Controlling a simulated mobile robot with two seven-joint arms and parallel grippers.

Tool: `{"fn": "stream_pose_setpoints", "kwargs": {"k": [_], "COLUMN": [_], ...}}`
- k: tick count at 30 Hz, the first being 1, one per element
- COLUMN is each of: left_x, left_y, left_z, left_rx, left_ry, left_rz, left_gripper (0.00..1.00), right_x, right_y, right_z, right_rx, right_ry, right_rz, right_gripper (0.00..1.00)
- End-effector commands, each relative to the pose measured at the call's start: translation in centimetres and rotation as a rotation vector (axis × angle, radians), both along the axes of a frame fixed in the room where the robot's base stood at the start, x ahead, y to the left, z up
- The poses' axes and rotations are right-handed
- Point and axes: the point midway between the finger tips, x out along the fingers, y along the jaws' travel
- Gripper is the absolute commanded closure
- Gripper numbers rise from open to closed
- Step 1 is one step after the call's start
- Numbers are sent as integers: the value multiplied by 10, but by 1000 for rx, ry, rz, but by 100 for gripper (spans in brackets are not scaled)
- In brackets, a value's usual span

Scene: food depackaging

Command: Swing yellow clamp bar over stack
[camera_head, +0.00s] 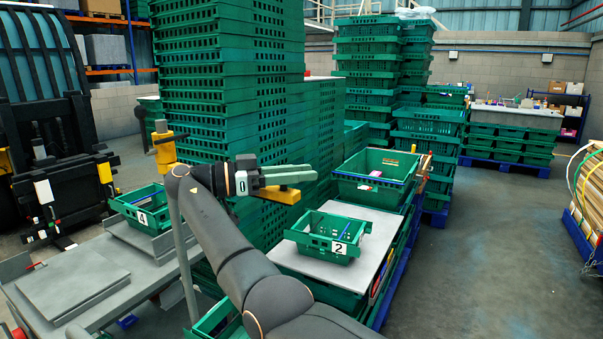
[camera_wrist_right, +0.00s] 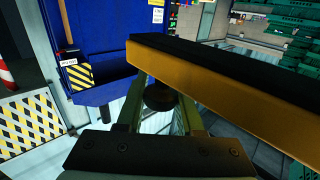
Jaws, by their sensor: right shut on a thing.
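The yellow clamp bar (camera_head: 281,195) shows in the head view just under the fingers of my right gripper (camera_head: 290,175). Its middle is hidden behind my arm and wrist. A yellow fitting (camera_head: 165,150) sits atop a grey upright post (camera_head: 186,255) on the left. In the right wrist view the bar (camera_wrist_right: 225,88), yellow with a dark pad, crosses in front of my gripper (camera_wrist_right: 160,110). The fingers close around a dark round knob (camera_wrist_right: 158,97) at the bar. The tall stack of green crates (camera_head: 210,70) stands behind my gripper. My left gripper is not in view.
A green crate marked 2 (camera_head: 325,238) sits on a grey-topped stack (camera_head: 375,222) at centre right. A crate marked 4 (camera_head: 140,207) stands at left near a grey metal table (camera_head: 75,285). Open floor (camera_head: 480,260) lies at right.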

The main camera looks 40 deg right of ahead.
Motion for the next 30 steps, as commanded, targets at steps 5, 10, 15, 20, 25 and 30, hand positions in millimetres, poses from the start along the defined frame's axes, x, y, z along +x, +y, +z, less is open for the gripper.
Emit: {"fn": "stream_pose_setpoints", "kwargs": {"k": [5, 10, 15, 20, 25, 30], "left_x": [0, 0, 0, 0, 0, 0], "left_y": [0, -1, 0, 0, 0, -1], "left_z": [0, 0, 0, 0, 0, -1], "left_rx": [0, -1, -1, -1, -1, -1], "left_ry": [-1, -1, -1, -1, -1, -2], "left_rz": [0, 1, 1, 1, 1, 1], "left_gripper": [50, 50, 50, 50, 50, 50], "right_x": [-1, -1, -1, -1, -1, -1], "right_y": [4, 4, 3, 3, 2, -2], "right_z": [0, -1, -1, -1, -1, -2], "right_rx": [0, 1, 1, 1, 1, 1], "right_ry": [-1, 0, 0, 0, 0, 0], "right_rz": [-5, -5, -4, -3, -3, -3], "right_gripper": [100, 55, 36, 34, 34, 34]}}
